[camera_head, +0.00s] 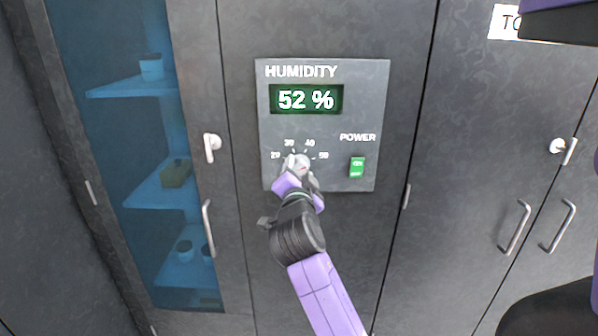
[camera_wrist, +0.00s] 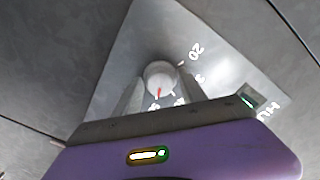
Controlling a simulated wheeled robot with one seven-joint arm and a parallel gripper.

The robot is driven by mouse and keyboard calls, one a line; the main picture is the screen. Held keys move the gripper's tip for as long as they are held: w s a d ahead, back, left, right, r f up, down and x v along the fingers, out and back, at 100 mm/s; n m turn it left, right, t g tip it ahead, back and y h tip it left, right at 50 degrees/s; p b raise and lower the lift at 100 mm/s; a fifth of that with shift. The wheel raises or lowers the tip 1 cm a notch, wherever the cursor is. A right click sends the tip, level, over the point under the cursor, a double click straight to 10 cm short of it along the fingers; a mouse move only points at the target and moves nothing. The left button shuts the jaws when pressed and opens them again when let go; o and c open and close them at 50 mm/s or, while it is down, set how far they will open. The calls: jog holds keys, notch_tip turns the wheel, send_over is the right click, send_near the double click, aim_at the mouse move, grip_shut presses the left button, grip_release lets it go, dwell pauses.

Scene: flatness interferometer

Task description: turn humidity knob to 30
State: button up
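The humidity knob (camera_head: 301,162) is a small pale round knob on the grey panel (camera_head: 346,69), with marks 20, 30, 40 and 50 around it. The green display (camera_head: 306,99) above it reads 52 %. In the wrist view the knob (camera_wrist: 160,76) shows a red pointer line directed roughly towards the 50 mark. My gripper (camera_head: 300,171) is at the knob, with one finger on each side of it. The wrist view shows the gripper (camera_wrist: 160,88) the same way. I cannot tell whether the fingers press on the knob or leave a small gap.
A green power switch (camera_head: 357,166) sits just right of the knob. At left is a glass-fronted cabinet (camera_head: 150,130) with blue-tinted shelves, a white latch (camera_head: 211,146) and a handle (camera_head: 208,228). More handles (camera_head: 516,227) are on the doors at right.

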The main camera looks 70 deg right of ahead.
jog(key=shift+n, duration=1.2)
grip_shut()
jog(key=n+p, duration=0.2)
jog(key=n, duration=0.4)
jog(key=shift+r, duration=0.15)
jog(key=n+p, duration=0.2)
jog(key=n, duration=0.3)
jog(key=shift+s+r, duration=0.1)
jog(key=n+p, duration=0.2)
jog(key=n, duration=0.2)
jog(key=shift+p, duration=0.35)
